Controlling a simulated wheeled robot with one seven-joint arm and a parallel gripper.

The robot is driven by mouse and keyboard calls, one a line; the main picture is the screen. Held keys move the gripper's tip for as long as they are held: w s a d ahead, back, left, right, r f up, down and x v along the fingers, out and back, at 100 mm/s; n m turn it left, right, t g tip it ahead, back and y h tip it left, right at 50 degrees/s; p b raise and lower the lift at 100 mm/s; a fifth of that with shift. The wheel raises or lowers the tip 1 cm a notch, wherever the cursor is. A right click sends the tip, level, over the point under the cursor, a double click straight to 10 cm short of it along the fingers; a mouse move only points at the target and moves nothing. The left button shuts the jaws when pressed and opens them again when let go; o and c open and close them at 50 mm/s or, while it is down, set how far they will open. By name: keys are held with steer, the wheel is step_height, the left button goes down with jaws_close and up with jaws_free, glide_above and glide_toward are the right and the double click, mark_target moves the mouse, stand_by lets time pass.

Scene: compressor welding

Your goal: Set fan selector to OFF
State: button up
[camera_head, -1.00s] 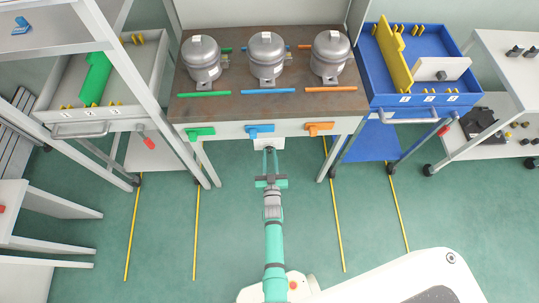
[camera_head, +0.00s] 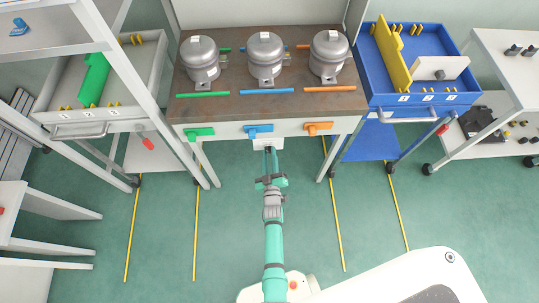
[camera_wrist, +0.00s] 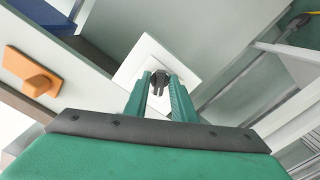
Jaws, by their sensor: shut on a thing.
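The fan selector is a small dark knob (camera_wrist: 159,83) on a white square plate (camera_wrist: 147,57) in the wrist view. The plate (camera_head: 268,143) also shows below the front edge of the workbench in the head view. My gripper (camera_wrist: 160,76) has its green fingers on either side of the knob and is shut on it. In the head view my gripper (camera_head: 270,152) reaches up to the plate, with its body tilted. The knob is hidden in the head view, and I cannot read any markings on the plate.
Green (camera_head: 198,133), blue (camera_head: 259,132) and orange (camera_head: 318,128) handles line the bench front above the plate. Three grey compressors (camera_head: 266,57) stand on the workbench (camera_head: 225,106). A blue cart (camera_head: 393,101) stands at right. The floor around my arm is clear.

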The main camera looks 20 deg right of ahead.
steer(key=o, duration=0.8)
steer(key=v, duration=1.1)
stand_by(0.4)
